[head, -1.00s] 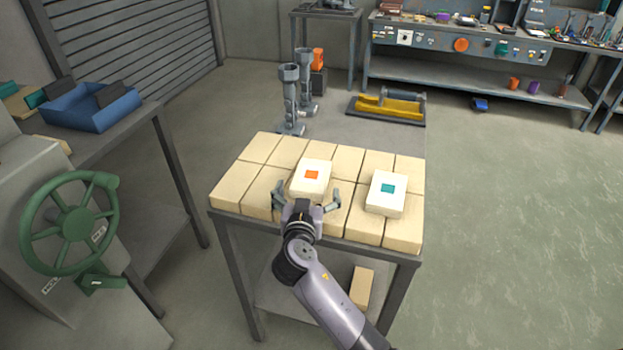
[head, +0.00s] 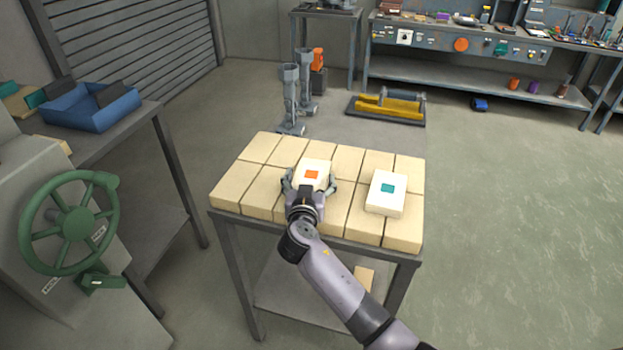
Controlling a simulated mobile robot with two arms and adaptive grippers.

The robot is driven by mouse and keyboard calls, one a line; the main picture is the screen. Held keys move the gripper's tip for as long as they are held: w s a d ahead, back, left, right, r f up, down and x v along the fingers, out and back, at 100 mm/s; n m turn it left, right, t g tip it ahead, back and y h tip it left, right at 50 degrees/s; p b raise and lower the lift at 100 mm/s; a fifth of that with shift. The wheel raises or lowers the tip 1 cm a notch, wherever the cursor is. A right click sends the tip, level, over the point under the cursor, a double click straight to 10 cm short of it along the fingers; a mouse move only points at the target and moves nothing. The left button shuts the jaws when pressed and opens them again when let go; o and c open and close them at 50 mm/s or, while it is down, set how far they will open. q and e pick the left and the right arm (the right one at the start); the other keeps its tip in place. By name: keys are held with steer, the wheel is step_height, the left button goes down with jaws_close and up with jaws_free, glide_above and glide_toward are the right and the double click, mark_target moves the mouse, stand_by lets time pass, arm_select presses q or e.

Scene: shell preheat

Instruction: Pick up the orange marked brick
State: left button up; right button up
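The orange marked brick (head: 314,164) is a pale block with an orange square on top. It lies on the layer of cream bricks on the table. My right gripper (head: 311,183) is at its near end, with one finger against each side; it looks shut on the brick. The gripper hides the brick's near end. A similar pale brick with a teal square (head: 387,200) lies to the right, apart from the gripper. My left gripper is not in view.
A green handwheel (head: 70,223) and a blue bin (head: 92,110) are at the left. Open floor lies to the right.

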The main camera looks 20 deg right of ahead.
steer(key=c, duration=0.9)
steer(key=shift+r, duration=0.1)
steer(key=shift+c, duration=0.4)
